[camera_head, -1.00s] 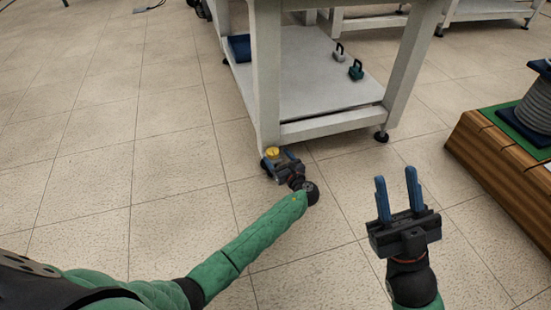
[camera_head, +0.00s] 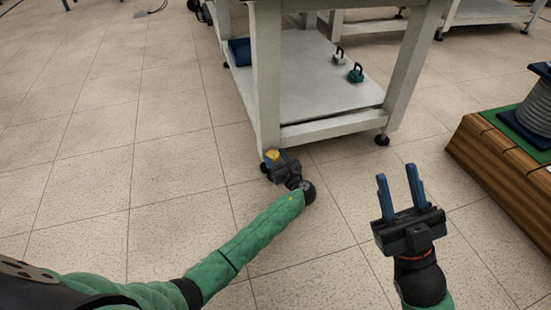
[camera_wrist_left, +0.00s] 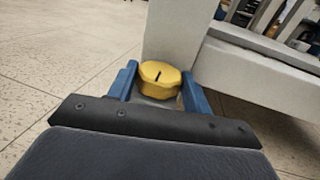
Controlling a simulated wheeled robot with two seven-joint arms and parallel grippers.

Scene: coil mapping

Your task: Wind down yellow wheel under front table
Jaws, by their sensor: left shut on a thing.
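The yellow wheel (camera_head: 273,155) is at the foot of the front table's near leg, just above the floor. In the left wrist view the yellow wheel (camera_wrist_left: 160,77) is faceted, with a dark slot on top. My left gripper (camera_head: 276,160) is at the wheel; in the left wrist view its blue fingers (camera_wrist_left: 160,84) stand on both sides, shut on it. The front table (camera_head: 330,90) is white, with a lower shelf. My right gripper (camera_head: 400,185) is open and empty above the floor, to the right.
Two small weights, one grey (camera_head: 339,55) and one teal (camera_head: 355,73), and a blue item (camera_head: 239,51) sit on the table's lower shelf. A wooden stand (camera_head: 510,180) with a green top carries a grey coil (camera_head: 537,108) at right.

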